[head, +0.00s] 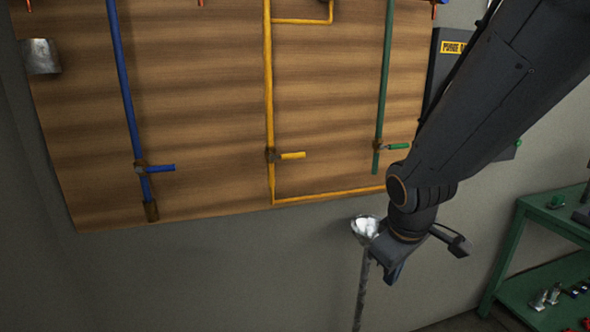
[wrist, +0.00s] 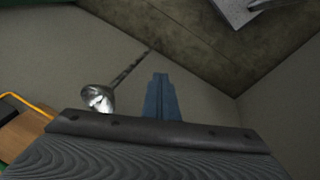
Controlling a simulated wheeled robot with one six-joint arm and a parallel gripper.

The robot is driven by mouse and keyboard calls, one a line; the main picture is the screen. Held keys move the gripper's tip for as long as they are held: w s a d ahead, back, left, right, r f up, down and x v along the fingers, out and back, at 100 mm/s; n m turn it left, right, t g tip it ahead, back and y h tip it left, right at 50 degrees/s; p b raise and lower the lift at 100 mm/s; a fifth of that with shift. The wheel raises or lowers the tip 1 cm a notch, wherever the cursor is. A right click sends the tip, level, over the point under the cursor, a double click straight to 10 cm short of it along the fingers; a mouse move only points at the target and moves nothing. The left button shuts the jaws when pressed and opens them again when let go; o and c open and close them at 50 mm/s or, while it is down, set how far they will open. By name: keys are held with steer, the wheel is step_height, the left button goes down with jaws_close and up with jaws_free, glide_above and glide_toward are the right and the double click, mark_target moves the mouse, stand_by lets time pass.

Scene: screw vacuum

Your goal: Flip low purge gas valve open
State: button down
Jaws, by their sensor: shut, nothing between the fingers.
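On the wooden board in the head view are three valves with sideways handles. They are a blue handle (head: 160,168) on the blue pipe, a yellow handle (head: 292,155) on the yellow pipe and a green handle (head: 398,146) on the green pipe. A dark box with a yellow label starting "PURGE" (head: 453,47) is at the upper right, partly hidden by my arm. Which valve is the low purge gas valve cannot be told. My gripper (head: 394,272) is below the board, apart from all handles. In the wrist view its fingers (wrist: 161,97) are shut and empty.
A metal funnel-like cup (head: 366,228) on a thin stem stands just left of my gripper; the wrist view shows it too (wrist: 98,98). A green shelf (head: 540,215) with small parts is at the right. The wall (head: 250,270) below the board is bare.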

mark_target(289, 156)
steer(key=w+a+r+n+t+b, duration=0.3)
steer(key=w+r+n, duration=0.1)
steer(key=w+n, duration=0.55)
steer(key=w+a+r+n+t+y+b, duration=0.2)
steer(key=a+r+n, duration=0.3)
steer(key=n, duration=0.6)
steer(key=w+a+r+n+t+y+b, duration=0.2)
steer(key=a+r+n, duration=0.4)
steer(key=a+n, duration=0.3)
steer(key=w+n+t+b, duration=0.1)
steer(key=w+n, duration=0.1)
steer(key=shift+w, duration=0.4)
steer(key=shift+a+r+n, duration=0.1)
steer(key=shift+n, duration=0.15)
steer(key=b+x, duration=0.5)
steer(key=x, duration=0.5)
steer(key=shift+w+a+r+p, duration=0.1)
steer(key=shift+w+r+p, duration=0.1)
steer(key=shift+r+p, duration=0.8)
steer(key=shift+w+a+r+p, duration=0.1)
steer(key=shift+w+r+p, duration=0.05)
steer(key=shift+r+p, duration=0.85)
